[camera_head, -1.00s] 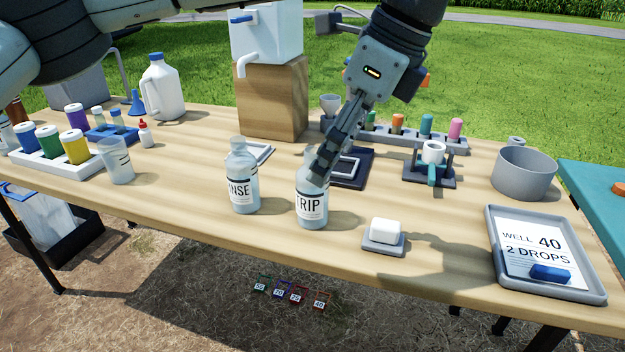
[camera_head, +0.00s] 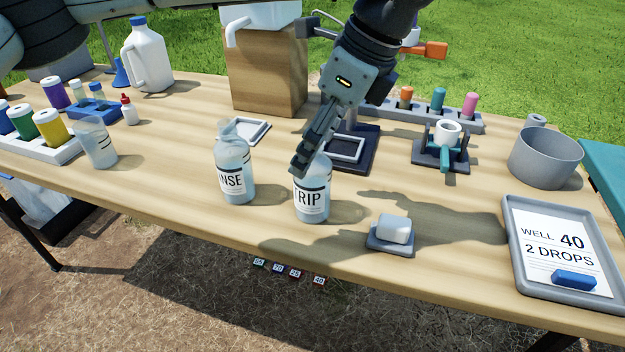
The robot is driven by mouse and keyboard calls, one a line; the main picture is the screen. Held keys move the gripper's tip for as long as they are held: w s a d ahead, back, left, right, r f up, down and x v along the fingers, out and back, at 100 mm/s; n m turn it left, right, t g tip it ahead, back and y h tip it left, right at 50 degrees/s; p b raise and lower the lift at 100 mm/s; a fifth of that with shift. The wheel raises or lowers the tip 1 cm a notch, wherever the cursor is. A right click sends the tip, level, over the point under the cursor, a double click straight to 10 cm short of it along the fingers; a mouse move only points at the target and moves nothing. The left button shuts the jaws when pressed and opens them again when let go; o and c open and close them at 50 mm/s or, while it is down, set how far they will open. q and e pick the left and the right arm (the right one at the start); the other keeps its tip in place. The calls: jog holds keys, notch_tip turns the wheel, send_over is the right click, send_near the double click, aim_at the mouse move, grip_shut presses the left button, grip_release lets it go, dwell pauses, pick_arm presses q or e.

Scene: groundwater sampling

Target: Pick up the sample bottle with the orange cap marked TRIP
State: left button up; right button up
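The sample bottle marked TRIP (camera_head: 312,203) stands upright on the table, clear with a white label. Its cap and most of its neck are hidden behind my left gripper, so I see no orange cap. My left gripper (camera_head: 303,160) reaches down from the top with its fingers across the bottle's top. The fingers are seen nearly edge-on; I cannot tell whether they are closed on it. A similar bottle, its label reading "INSE" (camera_head: 233,180), stands just left. My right gripper is not in view.
A white block on a grey dish (camera_head: 390,248) lies right of the TRIP bottle, and a dark tray (camera_head: 365,135) lies behind. A wooden block (camera_head: 268,88) stands at the back. A grey pot (camera_head: 545,160) and a sign tray (camera_head: 520,275) are at right.

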pick_arm(q)
jog(key=shift+x, duration=0.8)
grip_shut()
jog(key=shift+r, duration=0.1)
